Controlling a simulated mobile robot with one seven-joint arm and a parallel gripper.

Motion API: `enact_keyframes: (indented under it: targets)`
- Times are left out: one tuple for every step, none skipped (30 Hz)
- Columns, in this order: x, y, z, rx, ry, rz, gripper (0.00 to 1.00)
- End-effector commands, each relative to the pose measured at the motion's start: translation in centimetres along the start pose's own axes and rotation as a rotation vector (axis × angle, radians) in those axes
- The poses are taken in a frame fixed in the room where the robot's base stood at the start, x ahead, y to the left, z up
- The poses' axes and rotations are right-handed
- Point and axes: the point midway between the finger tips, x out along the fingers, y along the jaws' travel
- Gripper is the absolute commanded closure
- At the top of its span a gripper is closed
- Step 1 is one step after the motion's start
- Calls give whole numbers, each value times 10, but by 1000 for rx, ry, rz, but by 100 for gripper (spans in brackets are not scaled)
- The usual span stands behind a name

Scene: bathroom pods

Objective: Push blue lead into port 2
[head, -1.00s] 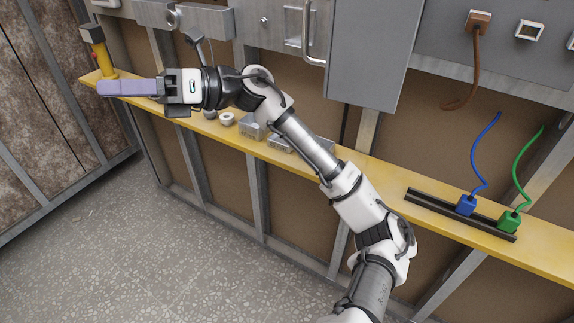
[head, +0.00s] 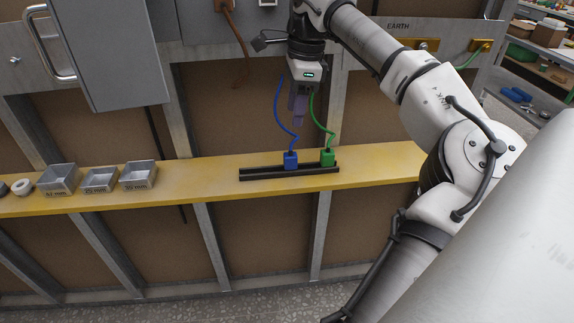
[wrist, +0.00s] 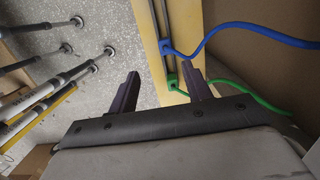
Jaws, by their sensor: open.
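The blue lead has a blue plug (head: 290,160) standing in a black rail (head: 260,173) on the yellow shelf. Its cable rises up behind. In the wrist view the blue plug (wrist: 167,47) lies beyond my fingertips. My gripper (head: 298,118) hangs fingers down above the rail, over the blue and green plugs. It is open and empty, with its two purple fingers apart in the wrist view (wrist: 163,82). Port 2 cannot be identified; a port (head: 267,3) at the top edge is mostly cut off, right of the brown lead (head: 228,8).
The green plug (head: 328,157) stands in the rail just right of the blue one; its cable (head: 316,118) rises close beside my fingers. Metal bins (head: 58,180) stand on the shelf (head: 210,178) at left. A grey cabinet (head: 118,50) juts out at upper left.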

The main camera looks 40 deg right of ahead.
Motion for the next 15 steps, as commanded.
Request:
enact_keyframes:
  targets:
    - [2, 1, -5, 3, 12, 0, 51]
    - [5, 1, -6, 4, 14, 1, 51]
    - [11, 1, -6, 4, 14, 1, 51]
    - [17, 1, -6, 3, 13, 1, 51]
    - [23, 1, -6, 3, 13, 2, 51]
    - [32, 1, -5, 2, 11, 2, 51]
    - [38, 0, -5, 1, 11, 2, 51]
    - [44, 0, -5, 2, 11, 2, 51]
    - [52, 0, -5, 1, 10, 1, 51]
    - [57, 0, -5, 1, 9, 2, 51]
    - [62, 0, -5, 2, 9, 2, 51]
    - [68, 0, -5, 3, 9, 0, 51]
    - [72, 0, -5, 3, 10, 0, 51]
    - [75, 0, -5, 3, 10, 0, 51]
    - [78, 0, -5, 3, 10, 0, 51]
